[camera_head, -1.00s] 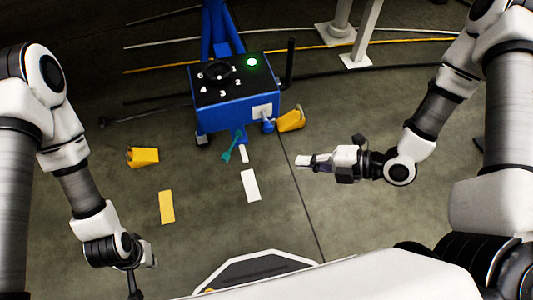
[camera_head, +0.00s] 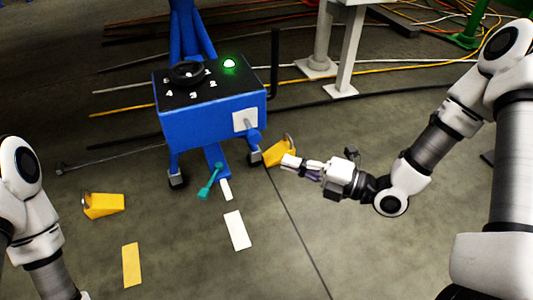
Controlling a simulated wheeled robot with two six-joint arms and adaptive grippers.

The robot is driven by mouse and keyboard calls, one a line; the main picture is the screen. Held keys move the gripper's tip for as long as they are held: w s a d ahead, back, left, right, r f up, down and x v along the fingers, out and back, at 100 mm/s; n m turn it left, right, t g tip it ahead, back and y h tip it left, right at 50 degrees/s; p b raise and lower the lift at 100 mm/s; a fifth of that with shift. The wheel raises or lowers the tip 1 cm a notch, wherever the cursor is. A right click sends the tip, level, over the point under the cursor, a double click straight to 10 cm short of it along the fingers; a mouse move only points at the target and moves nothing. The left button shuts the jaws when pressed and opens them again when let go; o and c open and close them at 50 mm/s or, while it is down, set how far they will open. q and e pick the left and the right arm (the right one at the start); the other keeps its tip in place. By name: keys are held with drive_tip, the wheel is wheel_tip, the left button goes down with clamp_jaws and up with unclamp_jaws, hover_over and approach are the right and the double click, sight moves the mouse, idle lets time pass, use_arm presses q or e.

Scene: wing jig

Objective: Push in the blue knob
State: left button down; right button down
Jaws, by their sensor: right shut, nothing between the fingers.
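The blue knob (camera_head: 254,136) sticks out on the right end of the blue control box (camera_head: 212,122), just below a pale plate (camera_head: 245,120). My right gripper (camera_head: 287,161) is shut and empty, pointing left, to the right of and lower in the picture than the knob. A gap shows between the fingertips and the knob. In the head view its tips overlap a yellow chock. My left arm shows at the lower left, but its gripper is out of the picture.
The box top has a black dial (camera_head: 186,73) with numbers and a lit green lamp (camera_head: 229,64). Yellow chocks lie at right (camera_head: 274,153) and left (camera_head: 104,205). A white post (camera_head: 346,55) stands behind; cables cross the floor.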

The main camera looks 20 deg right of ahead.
sight(252, 140)
drive_tip(key=w+a+b, duration=0.1)
drive_tip(key=w, duration=0.1)
drive_tip(key=w+a+b, duration=0.1)
drive_tip(key=w, duration=0.1)
drive_tip(key=w+a+b, duration=0.1)
drive_tip(key=w, duration=0.1)
drive_tip(key=shift+w+a+f+b, duration=0.1)
drive_tip(key=shift+w+a+b, duration=0.15)
drive_tip(key=shift+w+b, duration=0.15)
drive_tip(key=shift+w, duration=0.2)
drive_tip(key=shift+w, duration=0.1)
drive_tip(key=w, duration=0.3)
drive_tip(key=shift+w+r, duration=0.25)
